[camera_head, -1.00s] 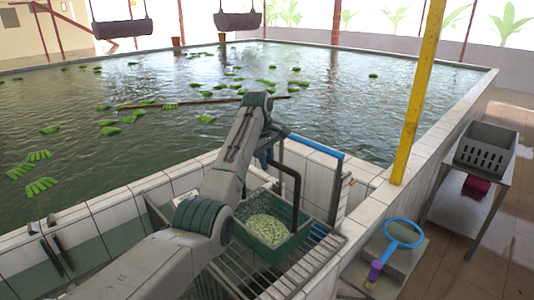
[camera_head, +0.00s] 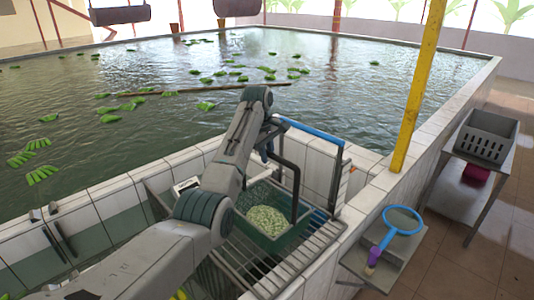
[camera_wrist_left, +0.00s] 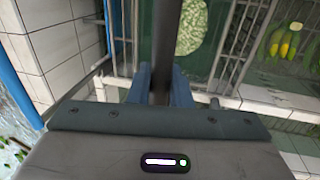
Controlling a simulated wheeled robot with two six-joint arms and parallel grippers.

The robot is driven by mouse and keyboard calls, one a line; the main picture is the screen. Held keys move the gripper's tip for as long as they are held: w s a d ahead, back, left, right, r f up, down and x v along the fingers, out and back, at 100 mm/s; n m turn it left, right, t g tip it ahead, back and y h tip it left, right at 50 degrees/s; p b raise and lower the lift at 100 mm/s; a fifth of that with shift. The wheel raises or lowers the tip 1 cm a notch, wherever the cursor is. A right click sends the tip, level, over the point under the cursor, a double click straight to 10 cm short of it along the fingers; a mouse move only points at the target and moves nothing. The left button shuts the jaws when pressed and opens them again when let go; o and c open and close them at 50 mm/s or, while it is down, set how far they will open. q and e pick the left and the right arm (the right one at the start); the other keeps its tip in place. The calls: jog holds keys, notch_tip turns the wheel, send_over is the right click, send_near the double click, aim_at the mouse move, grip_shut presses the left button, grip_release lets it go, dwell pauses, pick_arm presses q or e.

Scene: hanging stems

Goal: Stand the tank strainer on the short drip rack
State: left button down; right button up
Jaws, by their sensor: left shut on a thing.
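The tank strainer appears to be the dark green, box-shaped basket (camera_head: 290,238) with a pale speckled bottom and a dark bent handle. My left gripper (camera_head: 268,142) is shut on the dark handle above it. In the left wrist view the handle runs between the blue fingers of the gripper (camera_wrist_left: 163,88), with the pale oval bottom of the strainer (camera_wrist_left: 191,25) beyond. A metal-barred rack (camera_head: 285,272), likely the short drip rack, lies under and beside the strainer. I cannot tell whether the strainer touches the bars. My arm hides part of both. My right gripper is out of view.
A white-tiled wall (camera_head: 372,195) with a blue pipe (camera_head: 310,131) edges the water tank (camera_head: 170,120). A yellow post (camera_head: 415,90) stands to the right. A blue-ringed net (camera_head: 403,220) lies on a low shelf. A grey crate (camera_head: 487,135) sits on a side table.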

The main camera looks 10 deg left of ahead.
pick_arm(q)
jog(key=shift+f, duration=0.2)
jog(key=c, duration=1.3)
grip_release()
jog(key=shift+o, duration=0.2)
